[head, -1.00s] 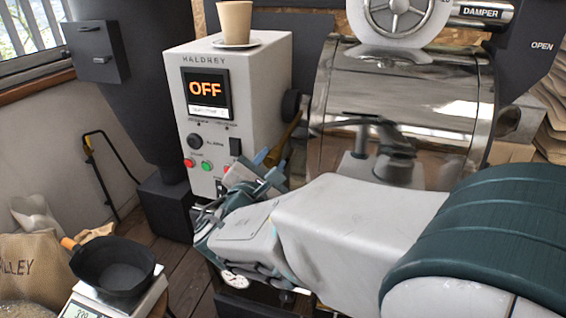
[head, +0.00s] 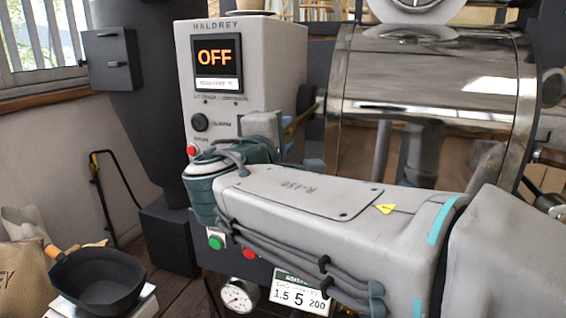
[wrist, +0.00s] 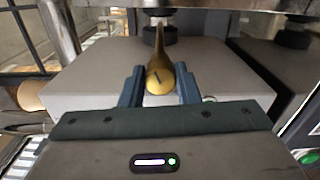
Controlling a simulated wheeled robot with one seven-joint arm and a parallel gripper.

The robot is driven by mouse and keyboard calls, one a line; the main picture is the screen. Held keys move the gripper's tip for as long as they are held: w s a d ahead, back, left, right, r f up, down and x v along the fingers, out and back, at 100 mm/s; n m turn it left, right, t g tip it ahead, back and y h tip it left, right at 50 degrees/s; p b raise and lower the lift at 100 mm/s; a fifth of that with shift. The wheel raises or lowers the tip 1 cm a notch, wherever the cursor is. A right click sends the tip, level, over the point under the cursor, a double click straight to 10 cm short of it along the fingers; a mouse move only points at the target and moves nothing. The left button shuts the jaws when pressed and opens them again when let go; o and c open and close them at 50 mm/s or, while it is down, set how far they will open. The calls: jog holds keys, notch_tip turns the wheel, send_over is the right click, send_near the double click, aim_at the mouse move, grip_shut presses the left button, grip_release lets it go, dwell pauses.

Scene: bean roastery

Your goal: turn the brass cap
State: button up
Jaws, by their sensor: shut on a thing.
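The brass cap (wrist: 158,80) is a tapered, brass-coloured piece with a rounded end facing the wrist camera and a short dark mark on that end. It joins a metal fitting above it in the wrist view. My gripper (wrist: 161,73) has its two blue-grey fingers on either side of it, shut on it. In the head view a slim brass part (head: 302,122) shows between the control cabinet and the drum.
The grey control cabinet (head: 275,60) reads OFF and stands close beside my wrist. The shiny roaster drum (head: 430,75) is close behind my arm. A black pan (head: 108,282) stands at lower left. A dial gauge (head: 238,296) and a number plate (head: 300,292) are below my arm.

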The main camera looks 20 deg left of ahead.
jog(key=m+b, duration=0.3)
jog(key=b, duration=0.2)
jog(key=shift+f+m, duration=0.1)
jog(key=shift+m, duration=0.2)
jog(key=o, duration=1)
jog(key=s, duration=0.4)
jog(key=s+p, duration=0.1)
jog(key=s, duration=0.4)
jog(key=s+a, duration=0.1)
jog(key=s, duration=0.3)
jog(key=shift+s+a, duration=0.1)
jog(key=shift+s, duration=0.3)
